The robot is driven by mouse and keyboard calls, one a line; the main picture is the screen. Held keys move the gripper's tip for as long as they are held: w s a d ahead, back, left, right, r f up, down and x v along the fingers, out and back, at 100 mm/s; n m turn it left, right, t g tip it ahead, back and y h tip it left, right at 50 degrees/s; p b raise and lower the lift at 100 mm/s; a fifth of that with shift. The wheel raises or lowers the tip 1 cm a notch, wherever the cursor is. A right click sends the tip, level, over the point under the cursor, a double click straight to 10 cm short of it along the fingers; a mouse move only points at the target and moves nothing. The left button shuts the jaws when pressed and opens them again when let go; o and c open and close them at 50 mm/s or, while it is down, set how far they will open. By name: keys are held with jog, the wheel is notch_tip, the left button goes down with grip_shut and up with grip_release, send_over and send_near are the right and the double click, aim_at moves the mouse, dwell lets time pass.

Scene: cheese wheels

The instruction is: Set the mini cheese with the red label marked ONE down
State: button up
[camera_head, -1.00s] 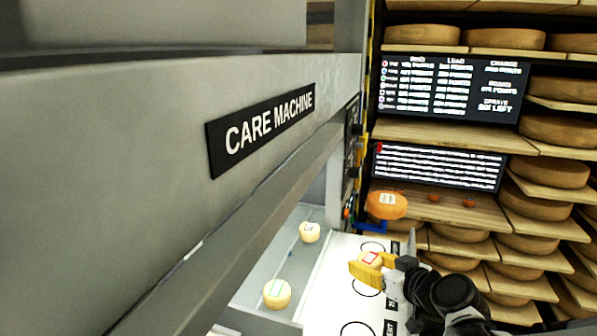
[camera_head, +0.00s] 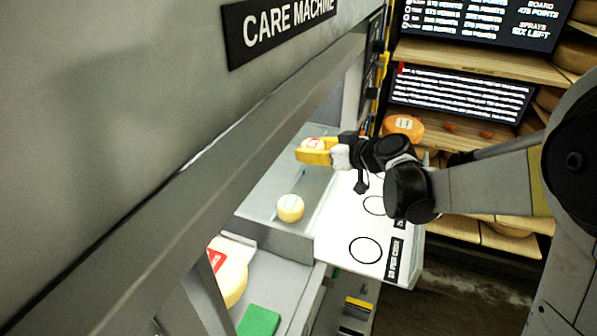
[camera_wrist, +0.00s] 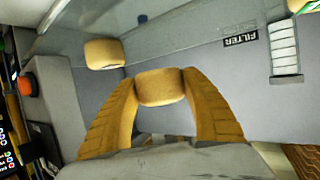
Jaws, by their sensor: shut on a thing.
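My gripper (camera_head: 314,152) has yellow fingers, shut on a small pale cheese with a red label (camera_head: 314,144). It holds the cheese over the grey tray (camera_head: 262,208) beside the care machine. In the wrist view the held cheese (camera_wrist: 160,87) sits between both fingertips, and its label does not show there. I cannot tell whether it touches the surface below. Another mini cheese (camera_head: 290,208) stands on the tray nearer to me. One cheese (camera_wrist: 104,53) also stands to the left of the held one in the wrist view.
The care machine's wall (camera_head: 130,150) runs close along the left. A white board with black circles (camera_head: 335,242) lies right of the tray. An orange cheese (camera_head: 403,127) stands on the shelf behind. A larger cheese with a red label (camera_head: 232,270) and a green block (camera_head: 258,321) are nearest.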

aim_at(300, 173)
jog(key=a+f, duration=0.2)
jog(key=a, duration=0.1)
jog(key=shift+w+a+b, duration=0.1)
jog(key=shift+w+b, duration=0.25)
jog(key=shift+w, duration=0.05)
jog(key=shift+f+b, duration=0.9)
jog(key=shift+f, duration=1.1)
jog(key=shift+f, duration=0.15)
jog(key=o, duration=1.2)
